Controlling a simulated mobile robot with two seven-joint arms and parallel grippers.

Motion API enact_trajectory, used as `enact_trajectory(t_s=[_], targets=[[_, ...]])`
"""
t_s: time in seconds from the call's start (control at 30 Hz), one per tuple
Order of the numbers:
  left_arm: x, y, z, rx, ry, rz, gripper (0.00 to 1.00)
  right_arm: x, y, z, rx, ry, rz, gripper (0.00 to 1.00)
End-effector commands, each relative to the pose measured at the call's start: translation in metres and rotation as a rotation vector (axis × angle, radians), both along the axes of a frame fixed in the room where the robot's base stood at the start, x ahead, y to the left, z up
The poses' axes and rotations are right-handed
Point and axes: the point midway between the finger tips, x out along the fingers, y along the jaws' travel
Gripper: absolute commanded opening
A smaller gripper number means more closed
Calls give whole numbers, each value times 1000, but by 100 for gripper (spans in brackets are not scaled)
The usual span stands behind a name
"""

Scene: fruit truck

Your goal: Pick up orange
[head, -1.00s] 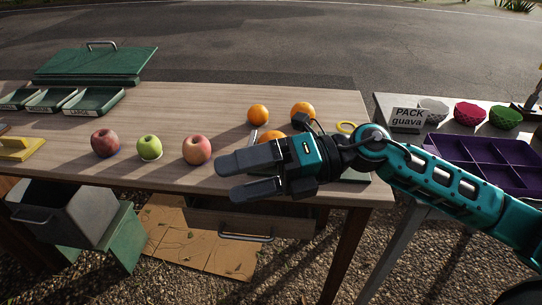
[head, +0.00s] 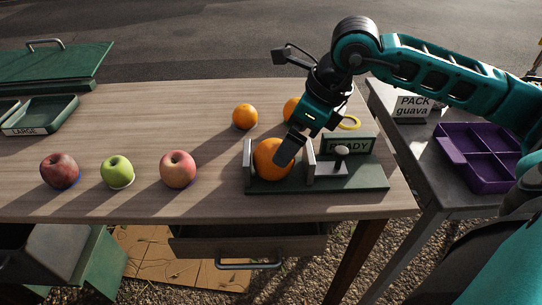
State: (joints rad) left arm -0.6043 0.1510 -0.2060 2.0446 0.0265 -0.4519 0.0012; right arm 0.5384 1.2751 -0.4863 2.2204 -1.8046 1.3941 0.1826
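An orange (head: 268,160) sits on a green fixture (head: 320,187), between two grey upright plates. Two more oranges lie behind it on the wooden table: one to the left (head: 245,116) and one (head: 290,109) partly hidden by my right gripper. My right gripper (head: 288,150) points down at the orange on the fixture. One dark finger overlaps that orange's upper right side; the other finger is hidden, so whether it is shut on the orange cannot be told. My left gripper is not in view.
A red apple (head: 60,170), a green apple (head: 117,171) and a pinkish apple (head: 178,169) stand left of the fixture. A "READY" sign (head: 350,145) is on the fixture. A purple divided tray (head: 481,158) and "PACK guava" sign (head: 412,107) are on the right table.

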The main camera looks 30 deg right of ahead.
Motion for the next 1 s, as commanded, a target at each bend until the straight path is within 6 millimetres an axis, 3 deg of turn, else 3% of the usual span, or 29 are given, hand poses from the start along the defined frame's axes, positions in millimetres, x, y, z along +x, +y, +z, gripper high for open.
enact_trajectory(t_s=[0.1, 0.37, 0.63, 0.97, 1.0], targets=[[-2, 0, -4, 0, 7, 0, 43, 7, 6, -21, 4, 1, 1, 100], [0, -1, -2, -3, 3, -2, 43, 15, 11, -39, 3, 1, 0, 100], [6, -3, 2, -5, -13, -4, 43, 31, 22, -72, 4, 1, 1, 100], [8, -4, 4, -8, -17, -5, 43, 34, 23, -79, 2, 0, 2, 100], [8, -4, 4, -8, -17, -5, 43, 34, 23, -79, 2, 0, 2, 96]])
